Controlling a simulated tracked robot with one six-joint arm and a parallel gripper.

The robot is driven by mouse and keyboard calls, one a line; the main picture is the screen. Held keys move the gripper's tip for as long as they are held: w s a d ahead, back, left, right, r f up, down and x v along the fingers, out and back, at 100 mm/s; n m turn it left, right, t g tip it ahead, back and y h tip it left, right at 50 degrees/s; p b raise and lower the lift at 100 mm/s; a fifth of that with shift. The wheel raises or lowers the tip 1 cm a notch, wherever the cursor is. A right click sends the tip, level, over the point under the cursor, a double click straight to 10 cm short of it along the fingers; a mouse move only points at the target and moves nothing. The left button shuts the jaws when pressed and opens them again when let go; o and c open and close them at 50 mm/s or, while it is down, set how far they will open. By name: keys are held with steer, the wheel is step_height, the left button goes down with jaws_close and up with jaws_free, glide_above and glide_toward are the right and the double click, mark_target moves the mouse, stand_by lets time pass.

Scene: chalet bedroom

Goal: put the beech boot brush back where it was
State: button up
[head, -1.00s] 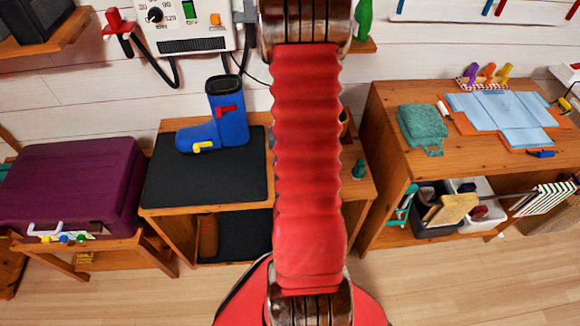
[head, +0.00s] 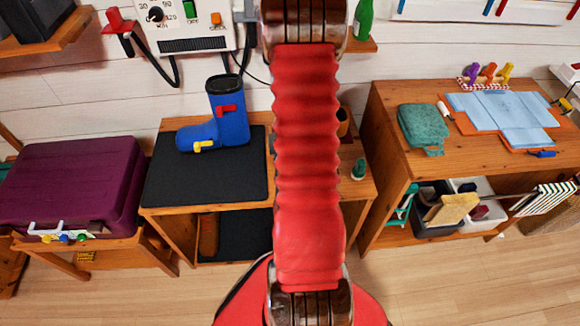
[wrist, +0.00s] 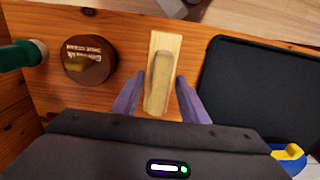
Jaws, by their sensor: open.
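In the head view my red arm hides the brush and the gripper. A black mat (wrist: 262,90) lies right of the brush; it also shows in the head view (head: 170,185).
A round brown tin (wrist: 90,58) and a green bottle (wrist: 22,55) stand left of the brush. A blue boot (head: 228,115) with red and yellow parts stands on the mat. A purple case (head: 75,185) is at the left, a wooden table (head: 385,120) at the right.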

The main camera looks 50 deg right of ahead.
step_height(320, 180, up, 12)
stand_by(0.9)
steer(key=shift+r, duration=0.1)
stand_by(0.4)
